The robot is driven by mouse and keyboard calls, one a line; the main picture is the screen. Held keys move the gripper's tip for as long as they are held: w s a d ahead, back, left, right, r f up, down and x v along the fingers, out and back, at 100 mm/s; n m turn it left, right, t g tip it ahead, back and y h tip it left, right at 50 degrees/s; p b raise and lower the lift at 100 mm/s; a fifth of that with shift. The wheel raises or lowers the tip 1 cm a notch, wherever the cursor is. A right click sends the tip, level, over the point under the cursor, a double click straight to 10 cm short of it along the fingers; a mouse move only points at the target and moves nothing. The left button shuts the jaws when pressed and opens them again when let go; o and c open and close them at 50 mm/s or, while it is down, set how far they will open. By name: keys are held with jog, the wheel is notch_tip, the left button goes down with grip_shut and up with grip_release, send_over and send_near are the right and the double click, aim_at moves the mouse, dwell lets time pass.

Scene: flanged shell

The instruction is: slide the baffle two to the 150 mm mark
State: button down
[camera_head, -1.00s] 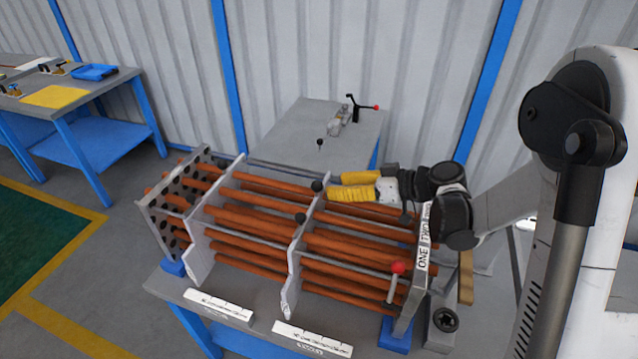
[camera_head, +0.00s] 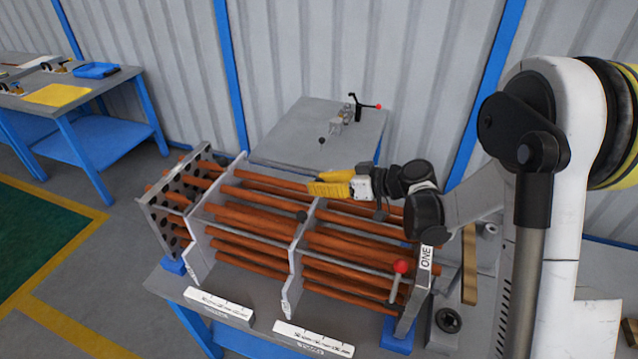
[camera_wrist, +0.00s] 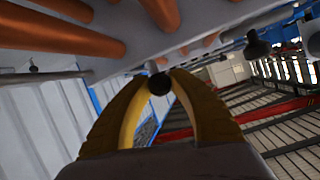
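Two thin grey baffles stand across the orange tube bundle, a left baffle (camera_head: 203,240) and a right baffle (camera_head: 296,265). I cannot tell from any marking which is baffle two. My gripper (camera_head: 313,188) reaches from the right, with its yellow fingers at the right baffle's top far corner. In the wrist view my gripper's fingertips (camera_wrist: 159,77) are spread on either side of a black ball knob (camera_wrist: 159,84); contact is not clear. That knob is hidden in the head view. Two white scale strips lie along the bench front, a left one (camera_head: 220,306) and a right one (camera_head: 313,338); their numbers are unreadable.
A perforated end plate (camera_head: 166,222) closes the left end. Another black knob (camera_head: 301,216) sits near the right baffle. A grey side table (camera_head: 290,130) stands behind.

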jog(key=s+d+b, duration=0.2)
jog(key=s+d, duration=0.3)
jog(key=d, duration=0.9)
jog(key=shift+s+d+b, duration=0.15)
jog(key=shift+b, duration=0.2)
jog(key=c, duration=1.1)
grip_release()
jog(key=shift+d, duration=0.15)
jog(key=shift+c, duration=0.2)
jog(key=v, duration=1.2)
